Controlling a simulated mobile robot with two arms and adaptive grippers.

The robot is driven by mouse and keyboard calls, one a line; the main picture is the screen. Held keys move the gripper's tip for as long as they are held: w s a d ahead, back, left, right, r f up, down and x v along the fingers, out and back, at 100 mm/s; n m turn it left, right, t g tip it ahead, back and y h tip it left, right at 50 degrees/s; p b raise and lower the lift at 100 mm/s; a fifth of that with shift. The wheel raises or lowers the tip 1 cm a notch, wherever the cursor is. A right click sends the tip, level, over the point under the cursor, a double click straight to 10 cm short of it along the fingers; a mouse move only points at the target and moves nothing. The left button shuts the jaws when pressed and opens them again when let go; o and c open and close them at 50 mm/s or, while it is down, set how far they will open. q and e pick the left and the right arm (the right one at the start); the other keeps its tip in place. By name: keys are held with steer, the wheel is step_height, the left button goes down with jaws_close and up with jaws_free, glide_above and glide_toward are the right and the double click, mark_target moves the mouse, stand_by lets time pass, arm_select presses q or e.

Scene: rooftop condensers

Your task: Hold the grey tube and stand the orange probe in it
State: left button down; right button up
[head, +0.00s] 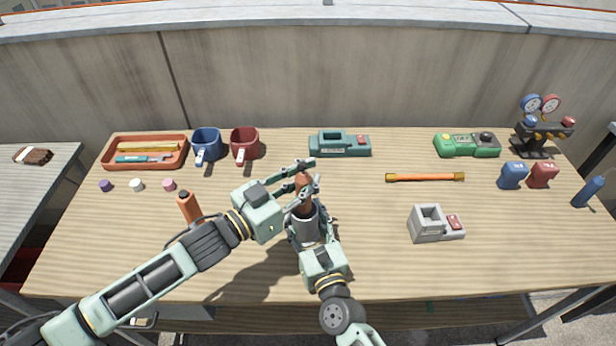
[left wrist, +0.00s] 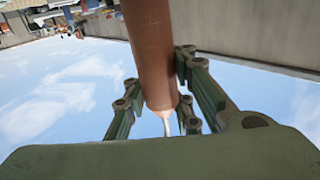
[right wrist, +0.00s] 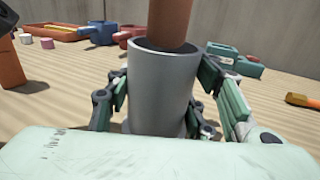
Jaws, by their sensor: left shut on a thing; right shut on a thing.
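The grey tube (head: 307,228) stands upright at the front middle of the table, and my right gripper (head: 311,232) is shut around it. It also fills the middle of the right wrist view (right wrist: 160,90). My left gripper (head: 304,181) is shut on the orange probe (head: 304,187), brownish in colour, right above the tube. In the right wrist view the probe (right wrist: 172,20) is upright and its lower end reaches into the tube's mouth; how deep is hidden by the wall. In the left wrist view the probe (left wrist: 150,50) lies between the fingers and shows a pale narrow tip.
An orange cylinder (head: 188,206) stands left of the tube, near my left arm. A grey block-shaped holder (head: 428,224) and an orange rod with yellow ends (head: 425,177) lie to the right. A teal device (head: 340,144) and two mugs are behind. The right front table is clear.

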arm_select(q)
steer(key=shift+f, duration=0.15)
steer(key=shift+f, duration=0.35)
steer(key=shift+f, duration=0.25)
stand_by(0.4)
steer(key=shift+f, duration=0.35)
steer(key=shift+f, duration=0.25)
steer(key=c, duration=1.4)
jaws_free()
steer(key=shift+a+f, duration=0.1)
steer(key=v, duration=1.2)
